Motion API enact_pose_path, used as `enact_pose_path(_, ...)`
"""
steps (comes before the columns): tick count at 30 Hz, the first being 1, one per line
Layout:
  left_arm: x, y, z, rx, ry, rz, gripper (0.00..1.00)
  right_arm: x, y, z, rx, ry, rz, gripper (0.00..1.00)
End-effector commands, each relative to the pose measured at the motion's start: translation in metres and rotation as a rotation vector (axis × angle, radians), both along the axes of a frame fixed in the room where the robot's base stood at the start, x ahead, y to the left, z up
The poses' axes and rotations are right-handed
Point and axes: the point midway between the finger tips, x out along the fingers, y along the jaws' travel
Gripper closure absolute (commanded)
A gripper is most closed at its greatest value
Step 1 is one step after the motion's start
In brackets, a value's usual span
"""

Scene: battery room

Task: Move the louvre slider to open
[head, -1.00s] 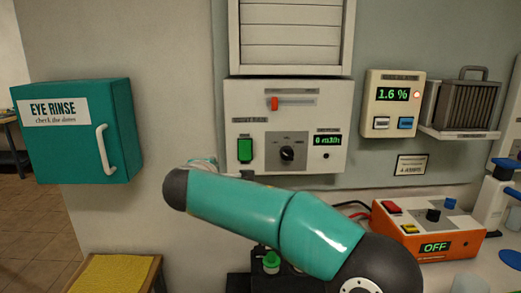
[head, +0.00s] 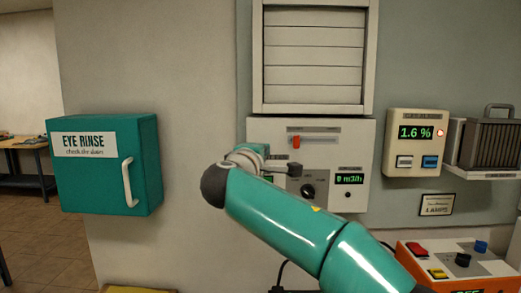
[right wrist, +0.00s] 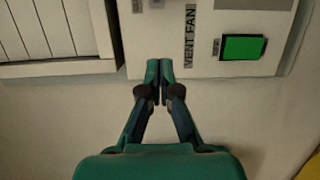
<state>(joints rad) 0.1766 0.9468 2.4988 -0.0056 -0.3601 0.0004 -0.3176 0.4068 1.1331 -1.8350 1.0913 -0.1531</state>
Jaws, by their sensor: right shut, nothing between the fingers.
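The louvre slider is a small red-orange knob (head: 296,142) at the left end of a horizontal slot on the white vent fan panel (head: 362,135). The louvre (head: 313,60) above the panel shows flat, closed-looking slats; they also show at the upper left of the right wrist view (right wrist: 55,30). My right gripper (head: 290,169) is in front of the panel, below and close to the slider, seen small in the head view. In the right wrist view its fingertips (right wrist: 159,68) are together and empty, at the panel's edge. Whether they touch it I cannot tell. My left gripper is not in view.
A black dial (head: 308,191) and a display (head: 349,179) sit lower on the panel. A gas alarm box (head: 416,143) is to the right, a teal eye rinse cabinet (head: 105,165) to the left.

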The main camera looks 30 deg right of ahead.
Motion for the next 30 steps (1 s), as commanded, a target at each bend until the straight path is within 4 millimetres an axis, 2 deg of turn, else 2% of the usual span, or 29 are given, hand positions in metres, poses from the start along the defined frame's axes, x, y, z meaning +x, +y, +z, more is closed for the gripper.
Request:
enact_pose_path(1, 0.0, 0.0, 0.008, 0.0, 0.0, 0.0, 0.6, 0.008, -0.009, 0.003, 0.0, 0.003, -0.005, 1.0)
enact_pose_path(10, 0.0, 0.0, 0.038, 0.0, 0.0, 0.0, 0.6, 0.05, -0.052, 0.004, -0.001, 0.002, -0.003, 1.0)
enact_pose_path(12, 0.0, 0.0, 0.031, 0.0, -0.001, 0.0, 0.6, 0.042, -0.062, 0.001, -0.001, 0.001, -0.003, 1.0)
enact_pose_path(18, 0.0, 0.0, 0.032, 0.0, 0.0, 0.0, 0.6, 0.031, -0.079, 0.0, -0.001, 0.001, 0.0, 1.0)
enact_pose_path(30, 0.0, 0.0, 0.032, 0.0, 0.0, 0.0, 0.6, 0.028, -0.083, 0.0, -0.001, 0.001, 0.002, 1.0)
